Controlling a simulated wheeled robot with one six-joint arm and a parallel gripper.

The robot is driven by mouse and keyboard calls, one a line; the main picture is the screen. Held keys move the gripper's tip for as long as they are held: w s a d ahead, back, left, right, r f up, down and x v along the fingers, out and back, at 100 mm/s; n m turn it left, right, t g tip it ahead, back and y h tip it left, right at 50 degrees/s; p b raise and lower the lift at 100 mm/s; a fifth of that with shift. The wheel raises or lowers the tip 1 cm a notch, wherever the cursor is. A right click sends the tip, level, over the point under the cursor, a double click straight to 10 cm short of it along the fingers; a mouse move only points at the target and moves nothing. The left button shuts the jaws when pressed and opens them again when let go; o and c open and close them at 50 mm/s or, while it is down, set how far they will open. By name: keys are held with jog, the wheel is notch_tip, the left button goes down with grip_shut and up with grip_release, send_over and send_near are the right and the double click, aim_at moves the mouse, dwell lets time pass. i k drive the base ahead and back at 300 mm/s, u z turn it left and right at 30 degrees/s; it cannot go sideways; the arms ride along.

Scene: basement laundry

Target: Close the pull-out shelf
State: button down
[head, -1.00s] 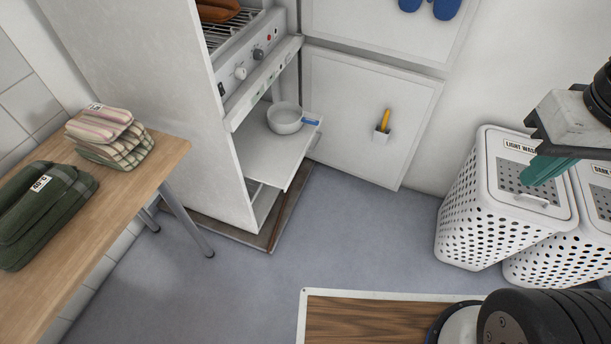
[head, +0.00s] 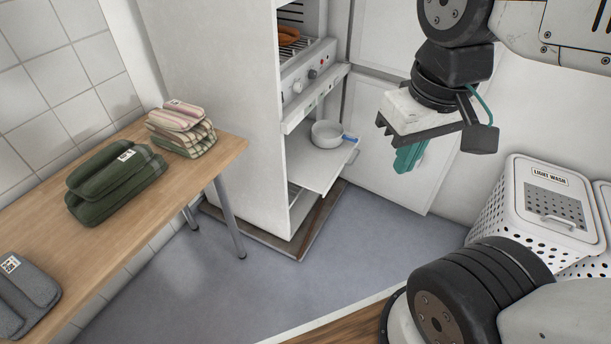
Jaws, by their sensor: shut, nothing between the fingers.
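The pull-out shelf (head: 316,168) is a white board that sticks out of the tall white cabinet (head: 224,110), below a panel with knobs. It is pulled out toward the front right. A white pan (head: 326,134) with a blue handle (head: 350,138) stands on it near the outer end. My gripper (head: 408,158), with teal fingers, is shut and empty. In the picture it hangs to the right of the shelf's outer end, apart from it, in front of the white cabinet door.
A wooden table (head: 130,200) with folded green (head: 115,182), striped (head: 182,128) and grey (head: 22,298) cloths stands at left. White laundry baskets (head: 490,205) stand at right. Grey floor (head: 250,280) lies clear before the cabinet. A wood-topped surface (head: 350,325) is at the bottom.

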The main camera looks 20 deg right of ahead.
aim_at(308, 165)
jog(key=u, duration=0.05)
jog(key=i, duration=1)
jog(key=u, duration=0.05)
